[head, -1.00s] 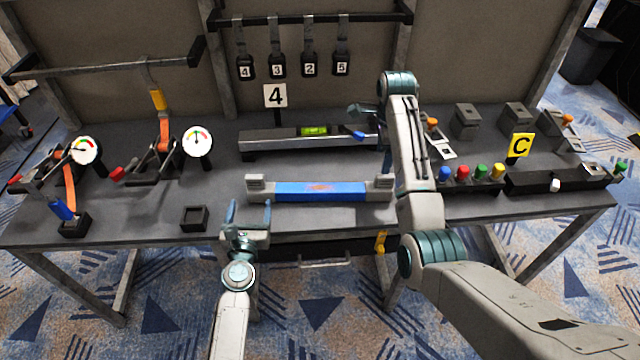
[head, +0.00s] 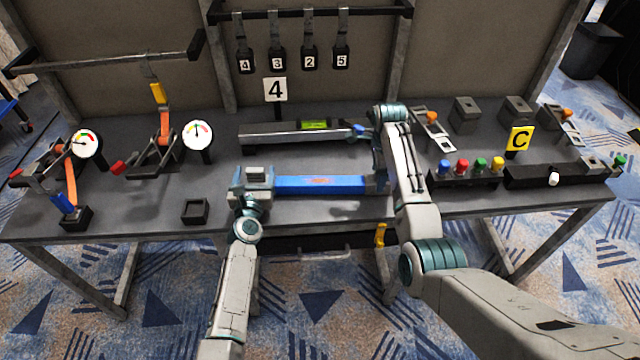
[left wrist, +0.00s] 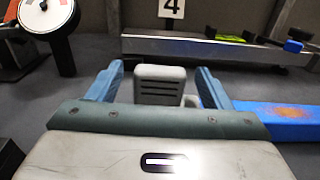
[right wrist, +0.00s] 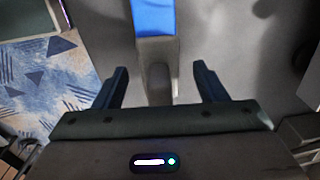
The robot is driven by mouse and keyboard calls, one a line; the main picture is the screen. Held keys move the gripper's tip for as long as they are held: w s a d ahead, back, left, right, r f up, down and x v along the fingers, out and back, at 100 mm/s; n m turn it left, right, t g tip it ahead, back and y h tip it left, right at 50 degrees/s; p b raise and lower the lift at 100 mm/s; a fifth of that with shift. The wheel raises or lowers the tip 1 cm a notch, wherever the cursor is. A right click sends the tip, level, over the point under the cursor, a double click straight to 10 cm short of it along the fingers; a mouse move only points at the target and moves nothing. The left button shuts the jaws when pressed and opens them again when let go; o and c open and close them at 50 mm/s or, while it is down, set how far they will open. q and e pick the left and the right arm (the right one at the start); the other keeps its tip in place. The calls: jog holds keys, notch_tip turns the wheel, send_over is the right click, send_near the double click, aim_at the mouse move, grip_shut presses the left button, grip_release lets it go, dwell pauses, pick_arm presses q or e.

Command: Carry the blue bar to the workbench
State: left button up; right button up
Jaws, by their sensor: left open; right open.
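The blue bar (head: 320,185) lies along the front part of the workbench (head: 300,212), with a grey block at its left end. My left gripper (head: 253,174) is open at that end. In the left wrist view the grey end block (left wrist: 160,85) stands between its fingers, and the blue length (left wrist: 280,112) runs off to the right. My right gripper (head: 379,178) is at the bar's right end, partly hidden by my own arm. In the right wrist view it is open, with the grey end piece (right wrist: 158,80) between its fingers and the blue part (right wrist: 153,18) beyond.
A grey rail with a green level (head: 313,125) lies behind the bar. Gauges and toggle clamps (head: 155,155) stand on the left, beside a small empty square holder (head: 195,211). Coloured buttons (head: 470,168) and a yellow C sign (head: 519,139) stand on the right.

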pick_arm(q)
jog(key=shift+w, duration=0.5)
pick_arm(e)
jog(key=shift+f, duration=0.55)
pick_arm(q)
jog(key=c, duration=1.4)
pick_arm(e)
jog(key=c, duration=1.4)
pick_arm(q)
grip_shut()
pick_arm(e)
grip_shut()
pick_arm(q)
jog(key=shift+r, duration=0.1)
pick_arm(e)
jog(key=shift+r, duration=0.1)
